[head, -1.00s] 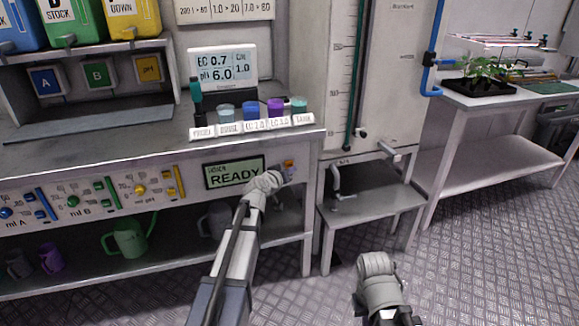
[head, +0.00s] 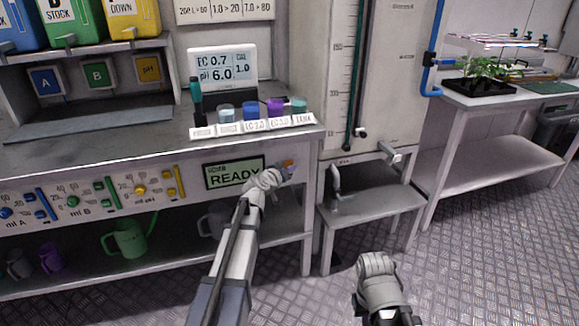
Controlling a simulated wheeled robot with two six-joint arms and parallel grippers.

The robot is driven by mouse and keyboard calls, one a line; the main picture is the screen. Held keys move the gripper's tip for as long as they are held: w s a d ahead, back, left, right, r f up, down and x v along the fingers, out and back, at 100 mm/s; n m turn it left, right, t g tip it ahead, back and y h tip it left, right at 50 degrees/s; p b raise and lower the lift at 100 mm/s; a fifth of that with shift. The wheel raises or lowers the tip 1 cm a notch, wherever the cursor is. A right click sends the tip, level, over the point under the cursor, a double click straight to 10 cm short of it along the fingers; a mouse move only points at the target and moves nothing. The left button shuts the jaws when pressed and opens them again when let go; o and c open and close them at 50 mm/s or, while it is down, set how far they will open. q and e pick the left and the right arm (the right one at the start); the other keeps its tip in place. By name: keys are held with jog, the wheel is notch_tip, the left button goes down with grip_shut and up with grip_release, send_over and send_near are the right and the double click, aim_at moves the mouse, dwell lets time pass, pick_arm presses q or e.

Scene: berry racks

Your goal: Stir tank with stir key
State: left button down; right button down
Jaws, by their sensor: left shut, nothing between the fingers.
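My left gripper (head: 279,175) is shut at the front of the bench, just right of the panel display (head: 234,173) that reads READY. Its tips are at a small orange and blue part (head: 289,164) on the panel, which may be the stir key; I cannot tell if they touch it. The tall pale tank (head: 398,80) with a level scale stands right of the bench. Its inside is not visible. My right arm comes in at the lower middle over the floor; its fingers are hidden behind the wrist.
A low stand (head: 372,211) below the tank has a bent pipe (head: 335,183) over it. Several labelled cups (head: 250,111) and a meter (head: 222,68) reading EC 0.7, pH 6.0 are on the bench. A plant tray (head: 480,86) sits on the right table. The floor at right is clear.

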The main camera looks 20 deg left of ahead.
pick_arm(q)
jog(key=shift+w+a, duration=0.3)
jog(key=shift+w, duration=0.1)
dwell(0.7)
jog(key=shift+s+d, duration=0.1)
jog(key=shift+s, duration=0.05)
jog(key=shift+s+d, duration=0.45)
jog(key=shift+s, duration=0.2)
jog(key=s+d, duration=0.1)
jog(key=s, duration=0.1)
jog(key=s+d, duration=0.1)
jog(key=s, duration=0.1)
jog(key=shift+d, duration=0.4)
dwell(0.7)
